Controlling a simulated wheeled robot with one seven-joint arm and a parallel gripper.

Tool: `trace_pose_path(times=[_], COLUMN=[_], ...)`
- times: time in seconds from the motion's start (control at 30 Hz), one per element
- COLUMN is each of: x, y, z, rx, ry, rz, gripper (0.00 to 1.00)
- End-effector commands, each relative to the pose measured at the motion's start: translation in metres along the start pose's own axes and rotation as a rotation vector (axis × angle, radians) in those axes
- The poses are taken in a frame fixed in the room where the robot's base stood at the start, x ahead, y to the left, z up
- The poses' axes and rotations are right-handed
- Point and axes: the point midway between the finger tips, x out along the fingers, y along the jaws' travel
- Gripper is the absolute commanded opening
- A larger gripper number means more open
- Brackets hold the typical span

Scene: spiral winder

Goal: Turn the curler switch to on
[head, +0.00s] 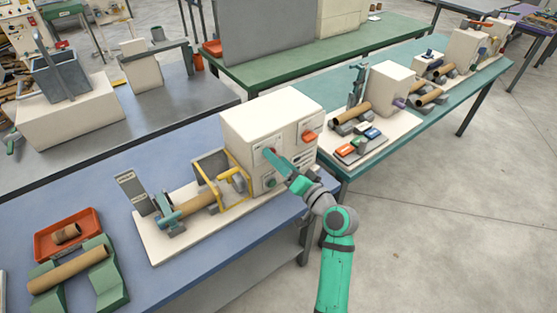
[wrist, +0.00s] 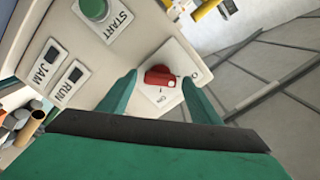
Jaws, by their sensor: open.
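The curler switch is a small red knob (wrist: 158,76) on a pale plate on the machine's white panel. A white mark shows near the knob's right end, and the small lettering around it is hard to read. In the wrist view my gripper (wrist: 158,79) is open, with one green finger on each side of the knob. I cannot tell whether the fingers touch it. In the head view my gripper (head: 271,153) is at the front of the white machine box (head: 262,118) and mostly hides the switch.
A green START button (wrist: 94,9) and the JAM (wrist: 48,54) and RUN (wrist: 73,72) labels are near the switch. A yellow guard frame (head: 236,187) and cardboard tube (head: 197,205) stand left of my gripper. Open floor lies to the right.

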Motion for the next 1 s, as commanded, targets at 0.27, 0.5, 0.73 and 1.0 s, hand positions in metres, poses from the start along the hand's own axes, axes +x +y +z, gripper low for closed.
trace_pose_path(times=[0.27,0.5,0.73,1.0], x=[0.0038,0.0040,0.0023,0.0017], y=[-0.0006,-0.0009,0.0001,0.0006], z=[0.0012,0.0017,0.0007,0.0000], rx=[0.000,0.000,0.012,0.120], ry=[-0.001,-0.002,-0.001,0.000], rz=[-0.001,-0.001,0.000,0.001], gripper=[0.58,0.17,0.17,0.17])
